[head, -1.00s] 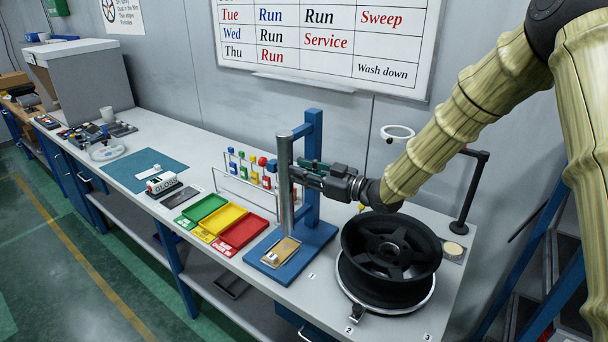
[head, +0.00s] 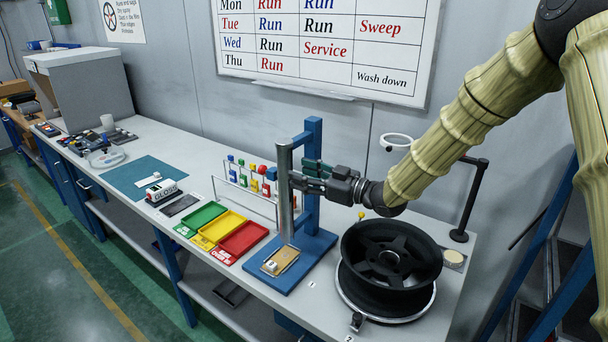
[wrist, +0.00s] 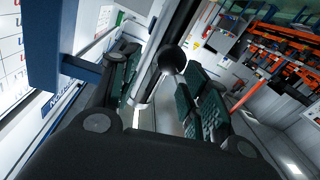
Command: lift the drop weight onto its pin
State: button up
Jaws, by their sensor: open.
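The drop tester has a silver upright tube (head: 285,205) beside a blue post (head: 313,150) on a blue base (head: 322,247). My gripper (head: 303,180) reaches in from the right at the upper part of the tube. It is open, with its dark green pads apart. In the wrist view a dark round knob (wrist: 172,60) shows between the open fingers, in front of the tube. I take the knob for the drop weight's handle; the weight's body is not clearly seen. The pin cannot be made out. A small plate (head: 281,262) lies on the base below the tube.
A black wheel (head: 390,255) stands on a round holder right of the tester. A ring lamp (head: 397,141) stands behind the wheel.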

jog(key=v, duration=1.1)
jog(key=shift+d, duration=0.3)
jog(key=shift+s, duration=0.15)
